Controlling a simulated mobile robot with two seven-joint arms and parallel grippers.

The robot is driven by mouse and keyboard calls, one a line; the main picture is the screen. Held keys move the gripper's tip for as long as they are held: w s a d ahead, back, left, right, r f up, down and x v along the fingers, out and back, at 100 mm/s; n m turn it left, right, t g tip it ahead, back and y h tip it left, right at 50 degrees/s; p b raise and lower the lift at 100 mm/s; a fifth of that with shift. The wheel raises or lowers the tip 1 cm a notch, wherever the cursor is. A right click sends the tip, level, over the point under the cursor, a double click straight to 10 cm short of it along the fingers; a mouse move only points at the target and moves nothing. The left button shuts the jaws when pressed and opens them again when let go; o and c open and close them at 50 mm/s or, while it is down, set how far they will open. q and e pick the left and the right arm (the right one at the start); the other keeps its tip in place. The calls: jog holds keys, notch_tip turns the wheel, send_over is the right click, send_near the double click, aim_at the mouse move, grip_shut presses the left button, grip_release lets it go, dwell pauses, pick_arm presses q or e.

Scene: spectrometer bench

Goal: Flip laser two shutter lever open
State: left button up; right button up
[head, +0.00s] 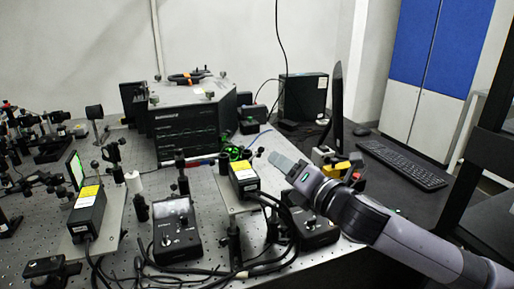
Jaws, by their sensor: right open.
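A black laser box with a yellow label (244,178) sits on a raised plate in the middle of the bench. A similar black laser box (87,207) stands at the left on another plate. I cannot tell from any marking which one is laser two. The shutter lever is too small to make out on either box. My right gripper (276,160) comes in from the right and is open, with its fingers just right of the middle laser box, apart from it in the picture. Nothing shows between its fingers. My left gripper is not in view.
Two black control boxes (177,230) (312,228) with cables stand in front. A large spectrometer (186,122) is behind. Optic posts crowd the left. A monitor (337,105) and keyboard (402,164) are on the right. Yellow-and-black parts (338,168) lie behind my right gripper.

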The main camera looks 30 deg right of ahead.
aim_at(263, 151)
jog(key=shift+w+p, duration=0.7)
jog(key=shift+w, duration=2.65)
grip_shut()
